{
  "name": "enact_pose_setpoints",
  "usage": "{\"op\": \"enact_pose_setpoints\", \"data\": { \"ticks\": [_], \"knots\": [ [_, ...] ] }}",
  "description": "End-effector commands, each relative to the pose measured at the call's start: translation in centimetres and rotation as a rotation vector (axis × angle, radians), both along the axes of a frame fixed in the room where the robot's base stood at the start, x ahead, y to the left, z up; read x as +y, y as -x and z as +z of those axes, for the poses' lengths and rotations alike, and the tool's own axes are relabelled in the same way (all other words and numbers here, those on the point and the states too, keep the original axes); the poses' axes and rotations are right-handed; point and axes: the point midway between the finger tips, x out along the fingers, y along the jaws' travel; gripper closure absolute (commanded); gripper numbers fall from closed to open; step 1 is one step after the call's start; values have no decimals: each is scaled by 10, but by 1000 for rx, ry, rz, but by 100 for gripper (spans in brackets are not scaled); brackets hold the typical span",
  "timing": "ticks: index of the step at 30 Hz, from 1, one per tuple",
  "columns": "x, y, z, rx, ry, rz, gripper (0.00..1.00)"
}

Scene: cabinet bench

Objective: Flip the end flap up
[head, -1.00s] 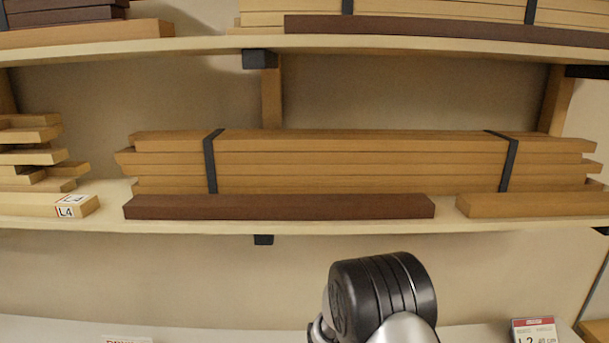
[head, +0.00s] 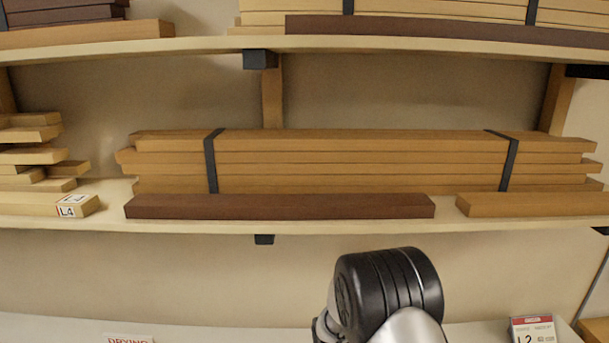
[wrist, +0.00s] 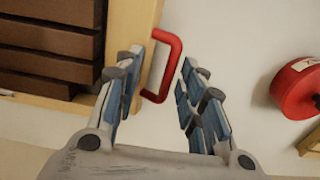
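In the wrist view a red U-shaped handle (wrist: 172,72) is fixed to the edge of a pale wooden panel (wrist: 133,24), which may be the end flap. My gripper (wrist: 163,75) is open, with blue-padded fingers. The handle lies between the two fingertips in the picture, nearer the left finger. I cannot tell whether a finger touches it. The panel's lower part is partly hidden behind the left finger. The head view shows neither the handle nor my gripper's fingers, only an arm joint of mine.
Dark brown boards (wrist: 50,45) are stacked beside the panel. A red round object (wrist: 298,90) is at the right of the wrist view. In the head view, a shelf (head: 300,226) holds strapped timber (head: 350,160); a labelled card stand (head: 532,330) is below right.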

Motion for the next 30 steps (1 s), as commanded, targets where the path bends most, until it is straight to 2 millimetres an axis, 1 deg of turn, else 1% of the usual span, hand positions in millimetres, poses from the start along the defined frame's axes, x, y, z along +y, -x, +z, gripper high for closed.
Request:
{"op": "enact_pose_setpoints", "data": {
  "ticks": [5, 27, 30],
  "knots": [
    [0, 0, 10, -1, 0, 0, 63],
    [0, 0, 85, -1, 0, 0, 63],
    [0, 0, 91, -1, 0, 0, 63]
  ]
}}
